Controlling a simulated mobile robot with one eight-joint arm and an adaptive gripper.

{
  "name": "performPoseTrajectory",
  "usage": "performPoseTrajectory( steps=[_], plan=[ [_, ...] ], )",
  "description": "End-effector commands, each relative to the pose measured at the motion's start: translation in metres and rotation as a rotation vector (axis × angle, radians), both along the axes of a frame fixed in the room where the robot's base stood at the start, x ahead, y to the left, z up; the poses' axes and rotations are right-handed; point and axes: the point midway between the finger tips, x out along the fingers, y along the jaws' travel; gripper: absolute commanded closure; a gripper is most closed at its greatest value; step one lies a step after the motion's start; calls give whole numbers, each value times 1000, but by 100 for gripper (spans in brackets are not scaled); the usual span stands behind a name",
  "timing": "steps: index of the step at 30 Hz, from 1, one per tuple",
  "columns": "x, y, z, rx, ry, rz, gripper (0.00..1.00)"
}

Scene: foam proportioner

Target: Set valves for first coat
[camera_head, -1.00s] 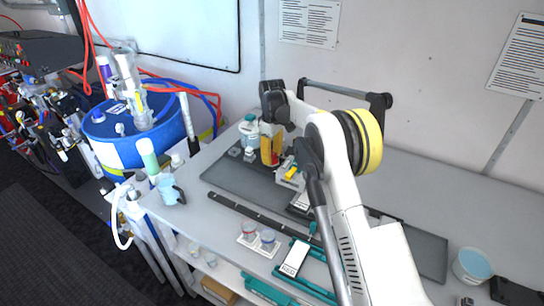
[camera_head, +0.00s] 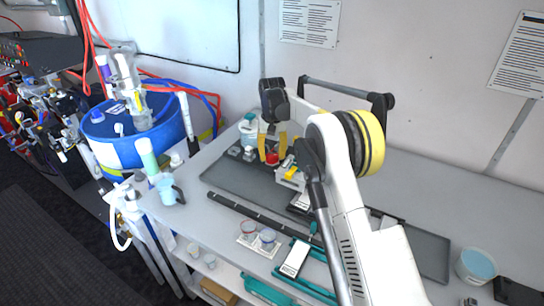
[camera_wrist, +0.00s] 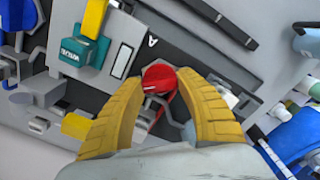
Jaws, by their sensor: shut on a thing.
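My gripper (camera_wrist: 158,105) has its two yellow fingers on either side of a round red knob (camera_wrist: 158,78) in the wrist view, and it is shut on it. The knob sits on a grey panel marked with an "A". In the head view my gripper (camera_head: 272,150) points down over the dark mat, with the red knob (camera_head: 271,158) between its fingertips. A teal block with a yellow handle (camera_wrist: 86,45) stands beside the knob in the wrist view. The yellow handle (camera_head: 290,161) also shows just right of the fingers in the head view. The valve bodies under my gripper are partly hidden.
A white jar with a teal lid (camera_head: 248,131) stands close left of my gripper. A blue drum (camera_head: 130,140) with hoses is at the left. The table's right part is mostly clear, with a blue-topped tub (camera_head: 475,265).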

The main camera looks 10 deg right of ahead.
Motion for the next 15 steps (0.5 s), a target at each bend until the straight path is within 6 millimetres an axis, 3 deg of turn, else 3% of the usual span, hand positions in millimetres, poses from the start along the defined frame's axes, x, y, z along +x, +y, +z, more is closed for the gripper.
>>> performPoseTrajectory(
  steps=[15],
  plan=[
    [-1,0,-1,-1,2,-463,88]
  ],
)
